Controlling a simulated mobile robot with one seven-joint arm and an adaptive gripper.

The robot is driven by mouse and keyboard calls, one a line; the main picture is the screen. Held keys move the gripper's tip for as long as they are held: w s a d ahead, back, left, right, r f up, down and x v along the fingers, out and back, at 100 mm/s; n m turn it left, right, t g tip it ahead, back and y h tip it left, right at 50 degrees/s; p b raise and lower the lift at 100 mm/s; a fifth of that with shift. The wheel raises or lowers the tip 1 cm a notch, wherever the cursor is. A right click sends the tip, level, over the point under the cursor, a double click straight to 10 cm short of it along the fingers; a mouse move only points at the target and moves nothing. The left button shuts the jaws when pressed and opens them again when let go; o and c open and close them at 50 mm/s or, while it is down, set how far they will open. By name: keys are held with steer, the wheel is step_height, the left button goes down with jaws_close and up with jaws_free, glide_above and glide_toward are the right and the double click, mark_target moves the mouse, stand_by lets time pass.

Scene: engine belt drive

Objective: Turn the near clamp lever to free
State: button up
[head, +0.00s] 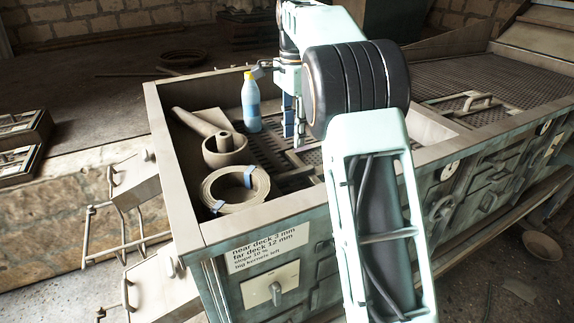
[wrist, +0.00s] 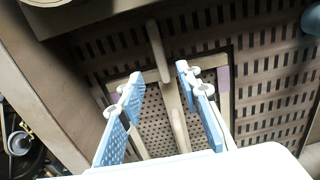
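In the wrist view a pale bar-like lever (wrist: 156,48) stands out over the slotted deck. It seems to be the near clamp lever, but its setting cannot be told. My gripper (wrist: 159,75) is open, with blue-padded fingers apart. A pale frame (wrist: 182,125) around a finely perforated screen lies below the fingers. In the head view my gripper (head: 293,143) points down inside the near bin, and my arm hides part of the deck there.
A bottle (head: 250,103) of blue liquid stands close left of my gripper. A mortar-like cup (head: 225,150) and a coiled strap (head: 207,189) lie nearer the left. The bin's rim (head: 262,221) surrounds them. A similar handle (head: 482,101) sits on the far deck.

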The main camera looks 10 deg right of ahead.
mark_target(293, 172)
step_height(293, 172, down, 11)
steer(key=shift+s+a+f+b, duration=0.1)
steer(key=shift+b, duration=0.6)
steer(key=shift+c, duration=0.4)
jaws_close()
